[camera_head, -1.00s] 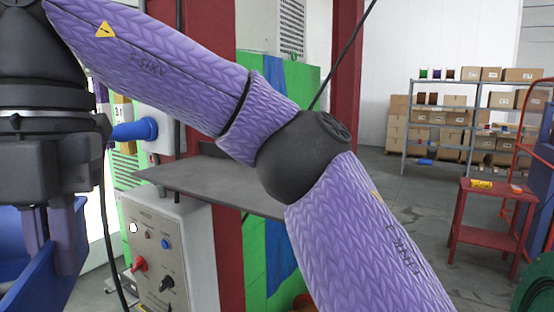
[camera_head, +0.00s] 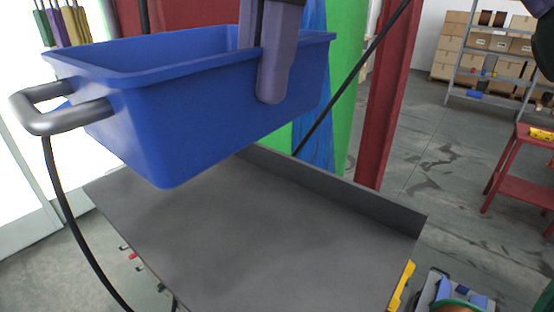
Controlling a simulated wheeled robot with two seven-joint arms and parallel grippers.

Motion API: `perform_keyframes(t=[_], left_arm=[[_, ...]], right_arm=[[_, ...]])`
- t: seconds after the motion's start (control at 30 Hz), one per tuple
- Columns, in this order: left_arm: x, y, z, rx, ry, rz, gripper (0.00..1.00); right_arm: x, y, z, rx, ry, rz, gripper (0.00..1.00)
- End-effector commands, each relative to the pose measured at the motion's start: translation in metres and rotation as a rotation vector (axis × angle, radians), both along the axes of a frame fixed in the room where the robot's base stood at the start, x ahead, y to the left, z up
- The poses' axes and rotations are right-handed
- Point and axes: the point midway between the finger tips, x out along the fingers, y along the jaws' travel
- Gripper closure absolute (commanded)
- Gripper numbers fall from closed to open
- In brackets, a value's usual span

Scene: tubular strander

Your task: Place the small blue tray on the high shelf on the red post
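The small blue tray (camera_head: 200,120) hangs in the air at the upper left of the head view, with a grey bar handle (camera_head: 50,112) at its left end. My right gripper (camera_head: 268,75) is shut on the tray's wall; one finger shows on the outer face, the other is mostly hidden behind the wall. The high shelf (camera_head: 270,240) is a bare dark grey plate with a raised back edge, below the tray. The tray's lower front corner appears above the shelf's left part. The red post (camera_head: 180,14) shows partly behind the tray. My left gripper is out of view.
A black cable (camera_head: 75,215) hangs at the left, and another dark line runs diagonally behind the shelf. A second red upright (camera_head: 390,100) stands behind the shelf's right end. A red stand (camera_head: 520,190) and stocked shelving (camera_head: 495,60) are farther right.

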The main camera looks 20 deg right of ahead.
Motion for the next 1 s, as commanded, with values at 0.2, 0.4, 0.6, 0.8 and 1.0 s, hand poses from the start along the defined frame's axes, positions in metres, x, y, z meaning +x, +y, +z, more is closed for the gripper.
perform_keyframes(t=[0.2, 0.4, 0.6, 0.8, 1.0], left_arm=[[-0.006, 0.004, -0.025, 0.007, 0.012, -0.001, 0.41], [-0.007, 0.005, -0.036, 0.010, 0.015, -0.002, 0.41], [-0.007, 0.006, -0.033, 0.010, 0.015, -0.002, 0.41], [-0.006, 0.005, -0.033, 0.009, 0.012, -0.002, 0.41], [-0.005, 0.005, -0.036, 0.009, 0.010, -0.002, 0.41]], right_arm=[[-0.001, 0.001, -0.042, 0.001, 0.004, -0.007, 1.00], [-0.001, 0.000, -0.077, 0.000, 0.003, -0.008, 1.00], [-0.002, 0.000, -0.098, 0.002, -0.001, -0.010, 1.00], [-0.002, 0.001, -0.098, 0.002, -0.001, -0.010, 1.00], [-0.001, 0.001, -0.101, 0.000, 0.001, -0.010, 0.79]])
